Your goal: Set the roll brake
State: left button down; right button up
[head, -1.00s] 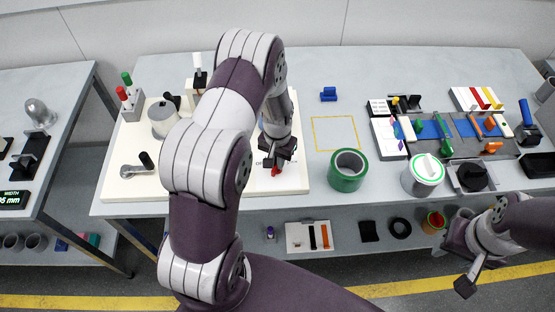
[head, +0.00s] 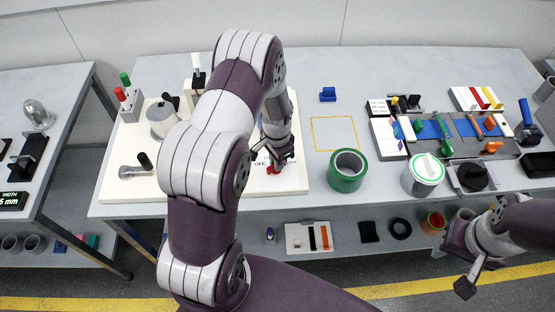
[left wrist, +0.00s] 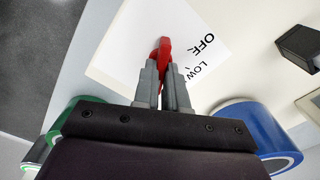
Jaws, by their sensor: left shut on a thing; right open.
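A red lever (left wrist: 164,48) stands at a white label card (left wrist: 128,42) that reads "OFF" and "LOW" in the left wrist view. My left gripper (left wrist: 163,75) is shut on the red lever, which shows between its two grey fingertips. In the head view my left gripper (head: 275,163) is low over the white board (head: 312,200), with a bit of red lever (head: 271,169) below it. My left arm hides much of the board, and further card marks are hidden. My right gripper (head: 468,282) is open and empty at the lower right, off the table's front edge.
A green tape roll (head: 347,182) and a white-lidded can (head: 423,180) stand right of the board. A crank (head: 130,171) and a grey cylinder (head: 161,118) are at the board's left. A yellow-outlined square (head: 335,133) is empty.

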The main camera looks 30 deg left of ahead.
pick_arm(q)
jog(key=shift+s+f, duration=0.1)
jog(key=shift+s, duration=0.1)
jog(key=c, duration=1.2)
grip_release()
jog(key=shift+a, duration=0.1)
jog(key=shift+w+r, duration=0.1)
jog(key=shift+r, duration=0.3)
notch_tip(320, 180, up, 12)
jog(key=shift+r+b, duration=0.1)
jog(key=shift+b, duration=1.05)
